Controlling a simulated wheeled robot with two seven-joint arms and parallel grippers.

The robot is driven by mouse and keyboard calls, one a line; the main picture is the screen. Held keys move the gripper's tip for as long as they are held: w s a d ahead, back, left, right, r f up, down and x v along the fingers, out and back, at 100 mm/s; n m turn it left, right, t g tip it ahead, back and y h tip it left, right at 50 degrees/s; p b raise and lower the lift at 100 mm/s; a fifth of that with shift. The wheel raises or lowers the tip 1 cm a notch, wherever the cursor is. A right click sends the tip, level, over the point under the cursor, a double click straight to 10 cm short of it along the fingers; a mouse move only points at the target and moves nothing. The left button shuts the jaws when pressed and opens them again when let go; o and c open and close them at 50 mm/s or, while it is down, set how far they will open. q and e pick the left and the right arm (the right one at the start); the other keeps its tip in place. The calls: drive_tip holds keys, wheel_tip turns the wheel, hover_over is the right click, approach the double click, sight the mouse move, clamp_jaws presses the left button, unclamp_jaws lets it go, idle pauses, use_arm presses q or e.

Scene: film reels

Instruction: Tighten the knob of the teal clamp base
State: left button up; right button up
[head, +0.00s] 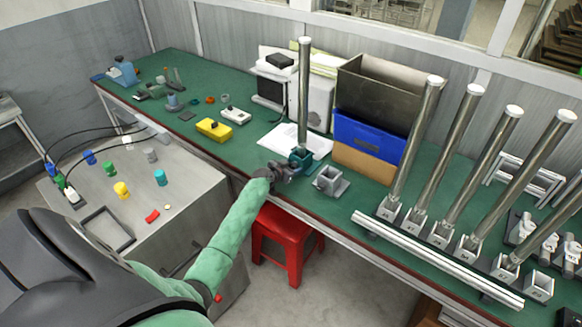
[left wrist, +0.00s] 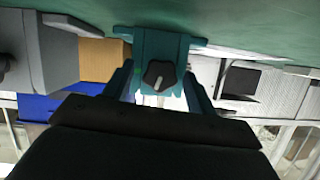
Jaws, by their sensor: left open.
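The teal clamp base (head: 301,158) stands near the front edge of the green bench, with a tall metal post (head: 304,95) upright in it. In the left wrist view, which is upside down, the teal base (left wrist: 165,45) fills the top middle. Its black knob (left wrist: 158,75) with a pale pointer mark faces the camera. My left gripper (head: 287,168) is at the front of the base. Its open fingers (left wrist: 160,85) lie either side of the knob, with visible gaps; contact is not seen. My right gripper is not in view.
A grey square socket block (head: 330,181) stands just right of the teal base. Several more posts rise from grey bases along a metal rail (head: 435,262) at right. A blue bin (head: 365,138) and white paper (head: 295,140) lie behind. A red stool (head: 287,235) stands below the bench.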

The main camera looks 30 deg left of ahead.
use_arm(q)
drive_tip(key=shift+c, duration=0.5)
drive_tip(key=c, duration=0.9)
